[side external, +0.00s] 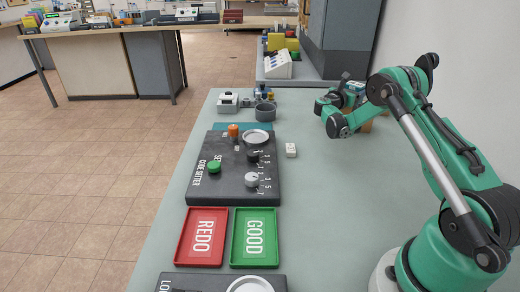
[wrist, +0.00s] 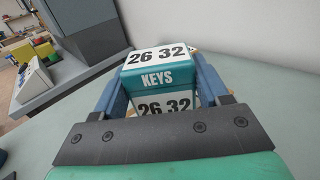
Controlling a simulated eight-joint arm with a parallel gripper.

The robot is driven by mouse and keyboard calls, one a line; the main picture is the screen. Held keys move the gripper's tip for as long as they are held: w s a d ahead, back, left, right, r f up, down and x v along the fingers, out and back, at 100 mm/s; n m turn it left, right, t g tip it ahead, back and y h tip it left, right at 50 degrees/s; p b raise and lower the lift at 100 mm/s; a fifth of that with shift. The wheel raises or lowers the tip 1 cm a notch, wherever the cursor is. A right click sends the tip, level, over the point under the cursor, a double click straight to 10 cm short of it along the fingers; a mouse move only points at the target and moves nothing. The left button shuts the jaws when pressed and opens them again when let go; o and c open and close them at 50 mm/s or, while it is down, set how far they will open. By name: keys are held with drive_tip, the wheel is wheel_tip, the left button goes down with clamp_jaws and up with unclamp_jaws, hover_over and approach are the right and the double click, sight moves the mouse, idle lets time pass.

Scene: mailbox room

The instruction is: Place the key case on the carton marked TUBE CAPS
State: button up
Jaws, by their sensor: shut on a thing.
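The key case is a teal and white box marked KEYS and 26 32. In the wrist view the key case (wrist: 158,76) sits between the two blue fingers of my gripper (wrist: 160,65), which is shut on it. In the side view my gripper (side external: 350,92) holds the key case (side external: 356,87) over the far right part of the bench. A brown carton (side external: 367,126) shows partly behind my arm, below the gripper. Its marking cannot be read, and I cannot tell whether the case touches it.
A small white block (side external: 291,150) lies beside the panel. The bench's right part (side external: 325,215) is clear; a wall stands behind it.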

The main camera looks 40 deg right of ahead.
drive_tip(key=o, duration=1.5)
drive_tip(key=shift+f, duration=0.1)
drive_tip(key=shift+c, duration=0.2)
